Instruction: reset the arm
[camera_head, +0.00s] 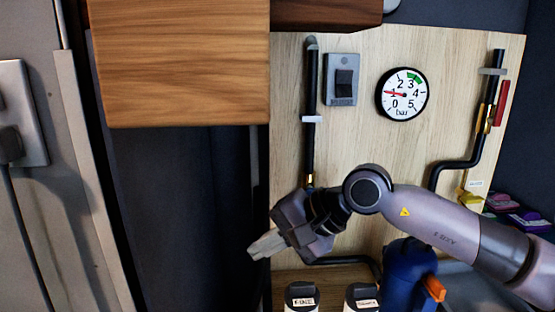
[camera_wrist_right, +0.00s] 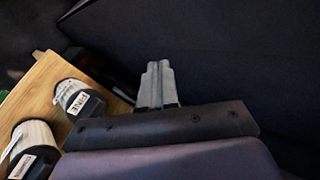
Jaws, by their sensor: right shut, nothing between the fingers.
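My right arm (camera_head: 430,212) reaches in from the right in the head view. It bends at the elbow in front of the wooden panel. My right gripper (camera_head: 258,250) points to the lower left, just past the panel's left edge, and is shut and empty. In the right wrist view, its fingers (camera_wrist_right: 157,72) are pressed together in front of a dark surface, with nothing between them. My left gripper is in neither view.
A wooden panel (camera_head: 440,60) carries a pressure gauge (camera_head: 402,94), a switch (camera_head: 341,80) and black pipes (camera_head: 312,90). Two labelled canisters (camera_head: 302,297) and a blue vessel (camera_head: 408,270) stand below the arm. A wooden cabinet (camera_head: 180,60) hangs upper left. Dark space lies left of the gripper.

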